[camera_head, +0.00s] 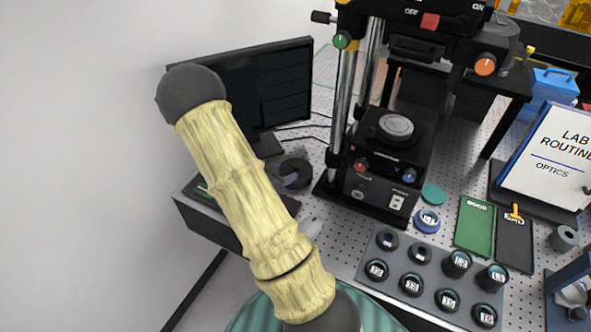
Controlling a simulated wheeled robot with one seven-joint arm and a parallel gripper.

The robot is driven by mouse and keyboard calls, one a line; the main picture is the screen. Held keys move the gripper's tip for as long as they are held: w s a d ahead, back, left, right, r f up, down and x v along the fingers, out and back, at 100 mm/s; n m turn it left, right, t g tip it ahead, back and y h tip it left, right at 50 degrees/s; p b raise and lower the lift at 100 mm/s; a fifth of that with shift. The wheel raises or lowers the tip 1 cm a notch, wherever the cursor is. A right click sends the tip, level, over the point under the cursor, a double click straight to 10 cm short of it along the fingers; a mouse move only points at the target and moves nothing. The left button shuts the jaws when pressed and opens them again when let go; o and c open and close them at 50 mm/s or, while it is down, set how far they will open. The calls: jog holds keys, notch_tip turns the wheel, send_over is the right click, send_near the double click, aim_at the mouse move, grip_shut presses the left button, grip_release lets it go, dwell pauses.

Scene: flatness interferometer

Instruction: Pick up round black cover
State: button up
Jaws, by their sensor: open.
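A round black piece (293,166), which looks like the round black cover, lies on the perforated table between the monitor and the instrument. A grey patch shows in its middle, and I cannot tell whether it is an opening or a surface. My pale yellow arm crosses the left half of the view, just left of this piece. My gripper does not show in this view. The black interferometer (378,178) stands upright to the right, with a round grey disc (395,128) on its stage.
A dark monitor (285,85) stands behind my arm. A grey rack (385,283) with several dark round holders is at front right. A green tray (474,228), a dark tray (515,245) and a "LAB ROUTINE" sign (548,160) are farther right.

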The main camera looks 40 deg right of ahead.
aim_at(295, 166)
jog(key=shift+x, duration=1.55)
jog(key=shift+w+d, duration=0.1)
jog(key=shift+d+p, duration=0.25)
jog(key=shift+p, duration=0.25)
jog(key=p+x, duration=0.1)
jog(key=x, duration=0.3)
jog(key=shift+w+d+p, duration=0.15)
jog(key=shift+w+p, duration=0.1)
jog(key=shift+p, duration=0.15)
jog(key=shift+f, duration=0.1)
jog(key=shift+w, duration=0.1)
